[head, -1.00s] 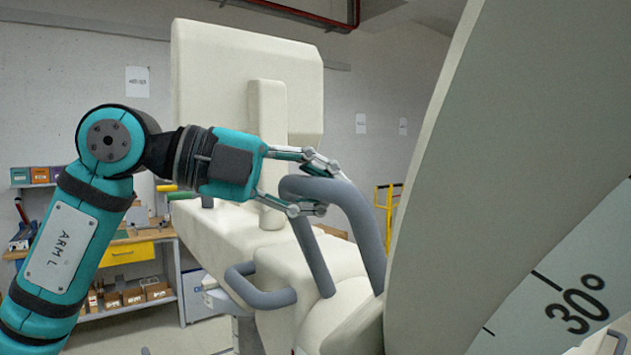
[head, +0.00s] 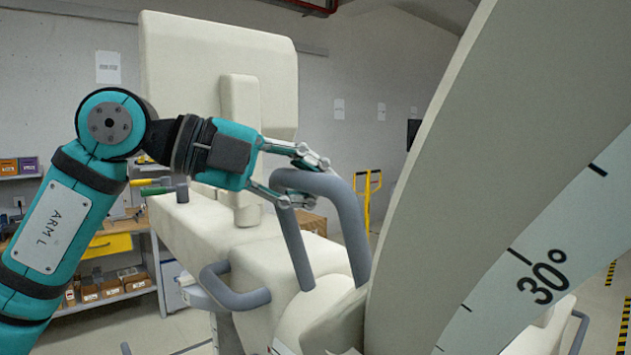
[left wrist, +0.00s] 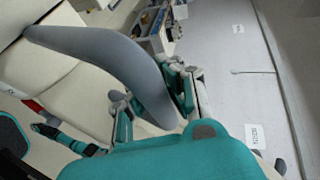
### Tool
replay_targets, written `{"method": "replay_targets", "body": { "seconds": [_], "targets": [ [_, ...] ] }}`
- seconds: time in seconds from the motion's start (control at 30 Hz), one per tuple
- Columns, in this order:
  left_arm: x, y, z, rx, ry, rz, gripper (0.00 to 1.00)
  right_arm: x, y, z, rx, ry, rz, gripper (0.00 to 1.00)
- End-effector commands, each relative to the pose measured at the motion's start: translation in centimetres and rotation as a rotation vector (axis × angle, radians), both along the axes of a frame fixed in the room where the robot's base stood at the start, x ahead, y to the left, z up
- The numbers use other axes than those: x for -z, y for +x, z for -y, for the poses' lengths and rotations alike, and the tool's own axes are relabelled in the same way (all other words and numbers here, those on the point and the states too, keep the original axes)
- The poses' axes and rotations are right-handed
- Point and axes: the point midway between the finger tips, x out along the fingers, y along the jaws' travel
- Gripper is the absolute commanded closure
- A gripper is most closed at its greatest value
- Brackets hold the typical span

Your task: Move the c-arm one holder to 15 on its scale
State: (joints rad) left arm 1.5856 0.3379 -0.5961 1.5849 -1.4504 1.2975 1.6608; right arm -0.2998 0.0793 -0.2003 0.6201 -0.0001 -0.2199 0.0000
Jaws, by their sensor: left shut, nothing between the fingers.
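The c-arm is a large cream curved arc (head: 440,180) on the right of the head view. Its pale scale (head: 590,215) shows a "30°" label and black tick marks; I see no 15 and cannot tell the reading. The cream holder body (head: 262,268) stands to its left, with a bent grey handle (head: 350,225). My left gripper (head: 312,180) is shut, its fingers at the handle's upper left bend. The left wrist view shows the grey handle (left wrist: 105,62) close beside the fingers (left wrist: 158,95); exact contact is unclear.
A lower grey handle (head: 235,295) sticks out from the body. A tall cream panel (head: 190,75) rises behind my left arm. Yellow-black floor tape (head: 624,320) shows at the right.

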Motion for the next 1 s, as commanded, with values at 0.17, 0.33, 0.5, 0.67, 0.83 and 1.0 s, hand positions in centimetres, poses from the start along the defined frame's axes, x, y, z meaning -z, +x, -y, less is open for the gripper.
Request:
{"method": "replay_targets", "body": {
  "seconds": [0.17,0.33,0.5,0.67,0.83,1.0],
  "targets": [
    [-1.3,-0.1,-0.4,-0.006,-0.028,0.015,0.95,-0.1,0.0,0.0,0.000,0.000,0.000,1.00],
    [-1.2,-0.2,-0.4,-0.003,-0.025,0.014,0.73,-0.1,0.0,0.2,-0.001,-0.002,-0.001,1.00],
    [-0.9,-0.2,-0.3,-0.001,-0.021,0.011,0.54,0.0,0.0,0.2,-0.001,-0.003,0.000,1.00],
    [-0.7,-0.2,-0.2,0.000,-0.017,0.010,0.54,0.0,-0.1,0.2,-0.001,-0.002,-0.002,1.00],
    [-0.8,-0.2,-0.5,-0.001,-0.016,0.009,0.54,0.0,-0.1,0.2,0.000,-0.002,-0.001,1.00],
    [-1.3,-0.6,-2.3,-0.002,-0.017,0.011,0.54,0.0,0.0,0.1,0.000,-0.001,-0.001,1.00]
  ]
}}
